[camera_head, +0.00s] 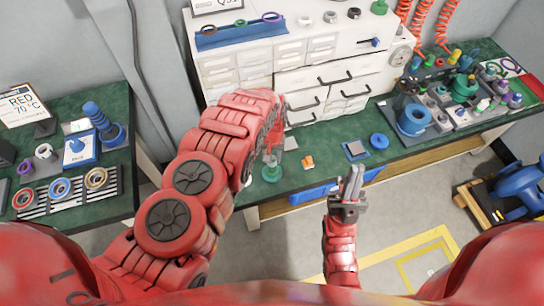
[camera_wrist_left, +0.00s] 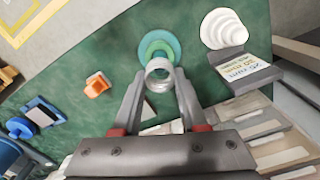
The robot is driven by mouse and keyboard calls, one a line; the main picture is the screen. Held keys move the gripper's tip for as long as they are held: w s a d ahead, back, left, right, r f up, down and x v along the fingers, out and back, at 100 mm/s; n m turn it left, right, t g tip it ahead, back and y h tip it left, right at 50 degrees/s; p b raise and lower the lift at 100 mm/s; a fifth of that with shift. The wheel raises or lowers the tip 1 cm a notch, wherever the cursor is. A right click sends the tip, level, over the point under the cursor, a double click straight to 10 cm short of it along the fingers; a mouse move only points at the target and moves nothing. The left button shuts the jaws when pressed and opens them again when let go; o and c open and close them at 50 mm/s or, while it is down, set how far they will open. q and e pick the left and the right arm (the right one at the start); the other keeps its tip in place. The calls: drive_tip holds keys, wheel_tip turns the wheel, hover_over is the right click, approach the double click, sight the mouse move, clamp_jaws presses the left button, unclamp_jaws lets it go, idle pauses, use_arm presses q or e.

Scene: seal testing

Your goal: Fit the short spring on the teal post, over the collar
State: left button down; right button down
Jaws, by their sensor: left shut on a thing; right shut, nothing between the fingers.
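My left gripper (camera_wrist_left: 158,98) is shut on the short spring (camera_wrist_left: 160,71), a pale grey coil seen nearly end-on between the fingertips. The teal post (camera_wrist_left: 158,42) shows just beyond the spring in the left wrist view, as a round base with a lighter green ring in it. The spring overlaps its near part; I cannot tell whether they touch. In the head view the teal post's base (camera_head: 271,174) stands on the green bench, under my left gripper (camera_head: 272,150). The collar cannot be made out clearly. My right gripper (camera_head: 353,182) is shut and empty, in front of the bench edge.
An orange piece (camera_head: 308,162) lies right of the post, then a square blue-edged tray (camera_head: 355,150) and a blue ring (camera_head: 379,141). A white stepped cone (camera_wrist_left: 223,28) and a small sign (camera_wrist_left: 243,72) stand near the post. White drawers (camera_head: 320,75) rise behind.

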use_arm(q)
drive_tip(key=shift+f+b, duration=0.85)
drive_tip(key=shift+f, duration=0.65)
drive_tip(key=shift+c, duration=1.8)
unclamp_jaws()
drive_tip(key=shift+r, duration=0.15)
wheel_tip(320, 180, up, 7)
drive_tip(key=p, duration=0.4)
